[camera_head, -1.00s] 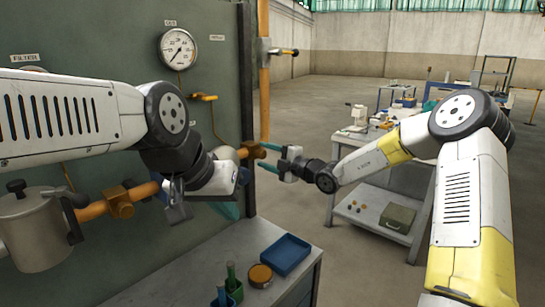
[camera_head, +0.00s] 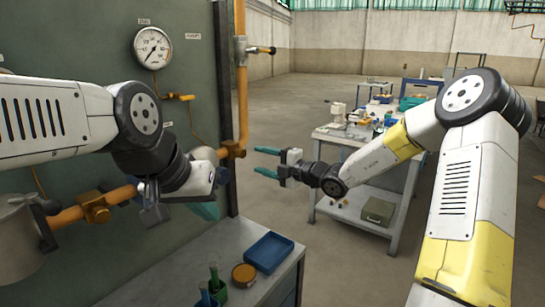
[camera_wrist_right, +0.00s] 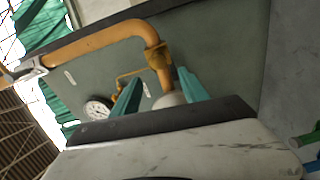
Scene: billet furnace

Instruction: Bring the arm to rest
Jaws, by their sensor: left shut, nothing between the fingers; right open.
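My right gripper (camera_head: 268,162) is open and empty in the head view, with its teal fingers pointing left toward the orange pipe and apart from it. Its two teal fingers also show in the right wrist view (camera_wrist_right: 160,92), with nothing between them. My left gripper (camera_head: 205,208) hangs below the left wrist, in front of the green panel and above the bench; the wrist partly hides it. It is shut and holds nothing visible.
A green panel (camera_head: 90,110) with a gauge (camera_head: 151,48) and orange pipe (camera_head: 241,90) stands at left. A bench (camera_head: 225,247) below holds a blue tray (camera_head: 269,252) and a round tin (camera_head: 244,274). A cluttered table (camera_head: 345,138) stands behind my right arm. Open floor lies beyond.

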